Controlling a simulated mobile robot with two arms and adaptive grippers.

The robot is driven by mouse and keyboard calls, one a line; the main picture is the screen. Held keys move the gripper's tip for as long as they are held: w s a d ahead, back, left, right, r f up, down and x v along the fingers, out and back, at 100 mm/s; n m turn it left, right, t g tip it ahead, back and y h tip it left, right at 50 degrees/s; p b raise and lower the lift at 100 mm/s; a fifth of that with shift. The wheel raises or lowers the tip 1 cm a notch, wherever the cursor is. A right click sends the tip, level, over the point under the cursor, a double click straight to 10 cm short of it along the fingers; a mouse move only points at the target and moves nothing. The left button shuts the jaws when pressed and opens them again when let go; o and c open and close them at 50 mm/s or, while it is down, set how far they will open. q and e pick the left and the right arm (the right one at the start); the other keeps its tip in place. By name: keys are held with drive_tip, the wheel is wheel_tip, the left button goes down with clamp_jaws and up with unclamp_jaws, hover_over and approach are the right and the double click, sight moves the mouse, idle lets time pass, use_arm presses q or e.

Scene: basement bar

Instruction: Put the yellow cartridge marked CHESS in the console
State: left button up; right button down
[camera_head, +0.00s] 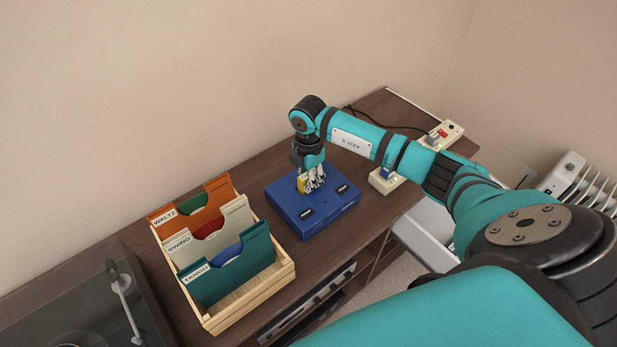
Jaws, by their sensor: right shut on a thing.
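The blue console (335,213) sits on the wooden cabinet, right of the record crate. It has dark labelled patches on its top. My right gripper (312,183) points down over the middle of the console and is shut on a yellow cartridge (301,184). Only a small yellow part shows beside the fingers; its CHESS marking cannot be read. The cartridge's lower end is at the console's top, but I cannot tell whether it is in a slot or just above. My left gripper is not in view.
A wooden crate (246,309) holds records behind dividers marked WALTZ, SWING and TANGO. A turntable (75,305) stands at the lower left. A pale power strip (449,131) with a red switch lies at the right, partly behind my arm. A white radiator (590,187) stands far right.

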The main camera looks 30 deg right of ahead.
idle(0.3)
drive_tip(key=c, duration=1)
unclamp_jaws()
drive_tip(key=shift+c, duration=0.2)
wheel_tip(320, 180, up, 12)
